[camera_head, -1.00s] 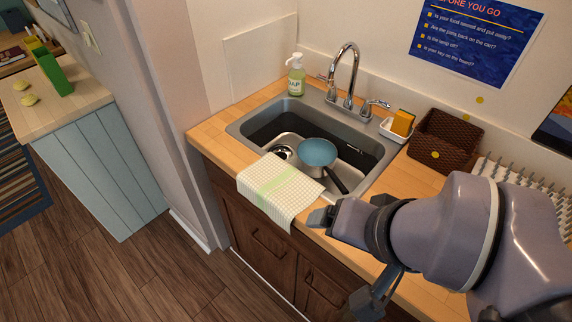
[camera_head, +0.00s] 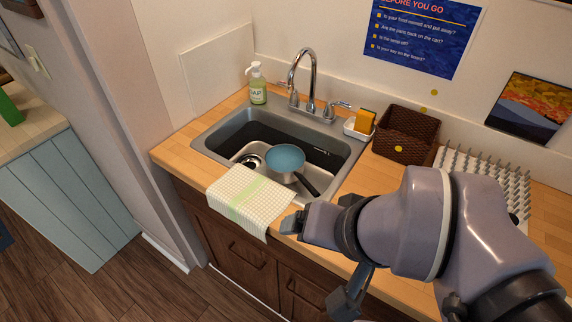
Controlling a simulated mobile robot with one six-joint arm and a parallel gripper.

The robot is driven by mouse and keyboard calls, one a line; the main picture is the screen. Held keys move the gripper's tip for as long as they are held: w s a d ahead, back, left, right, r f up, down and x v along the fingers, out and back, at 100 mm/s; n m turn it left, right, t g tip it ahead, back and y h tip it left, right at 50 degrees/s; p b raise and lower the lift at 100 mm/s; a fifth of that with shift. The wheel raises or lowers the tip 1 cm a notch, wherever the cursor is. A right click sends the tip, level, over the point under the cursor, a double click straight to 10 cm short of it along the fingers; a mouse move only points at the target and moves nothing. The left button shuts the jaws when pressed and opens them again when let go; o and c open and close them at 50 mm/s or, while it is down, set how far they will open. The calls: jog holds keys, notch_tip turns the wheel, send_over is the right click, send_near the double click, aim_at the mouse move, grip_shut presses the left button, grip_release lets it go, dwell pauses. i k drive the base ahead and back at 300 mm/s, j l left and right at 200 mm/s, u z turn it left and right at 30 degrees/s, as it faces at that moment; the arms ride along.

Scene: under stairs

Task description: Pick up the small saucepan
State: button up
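The small saucepan (camera_head: 285,158) has a blue inside and a dark handle (camera_head: 306,183). It sits in the grey sink (camera_head: 232,133), right of the drain, with its handle pointing toward the front right. My gripper (camera_head: 291,222) is at the counter's front edge, just in front of the sink and below the saucepan in the picture, apart from it. Only part of my gripper shows, and I cannot see whether its fingers are open or shut.
A checked towel (camera_head: 250,199) hangs over the counter's front edge, left of my gripper. The faucet (camera_head: 311,85) and soap bottle (camera_head: 257,84) stand behind the sink. A sponge holder (camera_head: 354,131), a brown basket (camera_head: 404,136) and a spiked rack (camera_head: 484,178) are to the right.

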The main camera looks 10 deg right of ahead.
aim_at(285, 163)
jog(key=i+j+z, duration=0.2)
jog(key=j, duration=0.15)
jog(key=i+j+z, duration=0.25)
jog(key=j, duration=0.15)
jog(key=j+z, duration=0.2)
jog(key=j, duration=0.2)
jog(key=i+j+z, duration=0.2)
jog(key=j, duration=0.25)
jog(key=j+z, duration=0.2)
jog(key=j, duration=0.25)
jog(key=i, duration=0.05)
